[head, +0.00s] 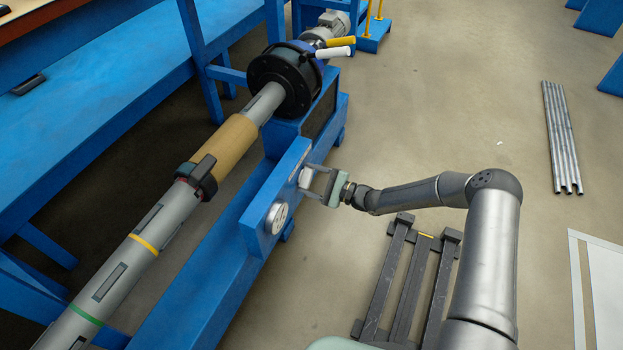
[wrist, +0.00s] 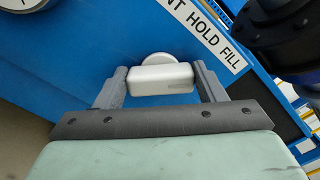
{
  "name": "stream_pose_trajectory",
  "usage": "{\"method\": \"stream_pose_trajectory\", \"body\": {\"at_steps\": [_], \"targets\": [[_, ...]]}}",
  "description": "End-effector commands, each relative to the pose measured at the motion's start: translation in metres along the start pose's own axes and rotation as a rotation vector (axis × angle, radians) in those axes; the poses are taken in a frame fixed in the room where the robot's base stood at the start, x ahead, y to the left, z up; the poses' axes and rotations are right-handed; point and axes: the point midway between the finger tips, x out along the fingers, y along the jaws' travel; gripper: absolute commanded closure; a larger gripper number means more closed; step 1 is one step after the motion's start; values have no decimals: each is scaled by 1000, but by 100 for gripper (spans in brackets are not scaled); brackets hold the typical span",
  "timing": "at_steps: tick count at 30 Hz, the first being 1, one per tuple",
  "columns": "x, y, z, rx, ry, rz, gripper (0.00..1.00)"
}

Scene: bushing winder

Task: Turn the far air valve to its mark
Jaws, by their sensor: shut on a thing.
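The far air valve's silver handle (wrist: 160,79) sits on the blue panel, with a round hub behind its upper edge in the wrist view. My gripper (wrist: 160,73) has one finger at each end of the handle and is shut on it. In the head view my gripper (head: 309,180) reaches the blue panel (head: 257,207) from the right, at its far end. The handle lies nearly level in the wrist view. A white label (wrist: 207,36) beside it reads "HOLD FILL", with its first word partly cut off. I cannot make out which mark the handle points to.
A round gauge (head: 276,218) is on the panel's near part. Above the panel runs a long grey shaft (head: 135,255) with a tan sleeve (head: 224,143) and a black flange (head: 287,77). A dark slatted stand (head: 405,285) is on the floor below my arm.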

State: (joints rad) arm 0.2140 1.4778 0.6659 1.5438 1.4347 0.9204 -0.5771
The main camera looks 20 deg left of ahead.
Motion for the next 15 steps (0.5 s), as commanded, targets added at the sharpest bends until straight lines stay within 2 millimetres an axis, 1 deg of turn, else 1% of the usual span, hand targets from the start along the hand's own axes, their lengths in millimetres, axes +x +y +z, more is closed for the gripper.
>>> {"method": "stream_pose_trajectory", "body": {"at_steps": [13,14,15], "targets": [[-2,0,-1,-11,3,0,59],[-2,0,-1,-11,3,0,34],[-2,0,-1,-11,3,0,22]]}}
